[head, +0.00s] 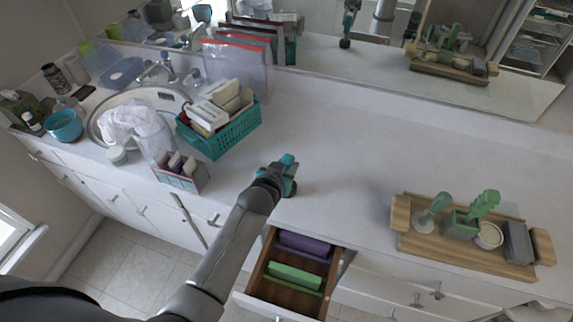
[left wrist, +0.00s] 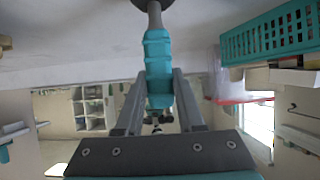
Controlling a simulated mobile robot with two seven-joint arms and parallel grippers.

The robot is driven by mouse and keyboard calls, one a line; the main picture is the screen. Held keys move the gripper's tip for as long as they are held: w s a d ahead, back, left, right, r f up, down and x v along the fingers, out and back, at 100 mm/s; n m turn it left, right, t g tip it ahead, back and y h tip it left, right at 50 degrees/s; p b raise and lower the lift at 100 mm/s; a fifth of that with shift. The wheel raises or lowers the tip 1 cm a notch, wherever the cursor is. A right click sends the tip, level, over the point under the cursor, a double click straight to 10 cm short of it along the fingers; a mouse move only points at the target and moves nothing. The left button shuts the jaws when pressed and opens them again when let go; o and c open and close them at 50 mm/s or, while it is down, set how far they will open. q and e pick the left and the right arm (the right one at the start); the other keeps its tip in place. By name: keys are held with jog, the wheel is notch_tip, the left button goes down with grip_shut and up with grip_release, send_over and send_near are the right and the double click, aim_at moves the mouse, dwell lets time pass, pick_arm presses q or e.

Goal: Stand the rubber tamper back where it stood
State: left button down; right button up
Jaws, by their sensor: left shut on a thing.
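The rubber tamper (head: 289,161) has a teal handle, a grey shaft and a dark round foot. My left gripper (head: 277,175) is shut on its teal handle over the counter, near the front edge above the open drawer. In the left wrist view the tamper (left wrist: 157,55) lies between the fingers of the gripper (left wrist: 158,90), its shaft and dark foot pointing to the counter. It looks about upright, with the foot at or close to the counter; I cannot tell whether it touches. My arm hides part of it in the head view. My right gripper is not in view.
A teal basket (head: 218,143) with boxes stands left, near a small holder (head: 182,180) and the sink (head: 112,118). A wooden tray (head: 404,222) with green-handled items is at right. An open drawer (head: 252,272) lies below. The counter's middle is clear; a mirror backs it.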

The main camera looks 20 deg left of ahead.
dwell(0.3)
pick_arm(q)
jog(key=c, duration=0.5)
grip_release()
jog(key=shift+o, duration=0.3)
jog(key=shift+s+f, duration=0.1)
jog(key=shift+f, duration=0.1)
jog(key=shift+r, duration=0.1)
jog(key=shift+r, duration=0.1)
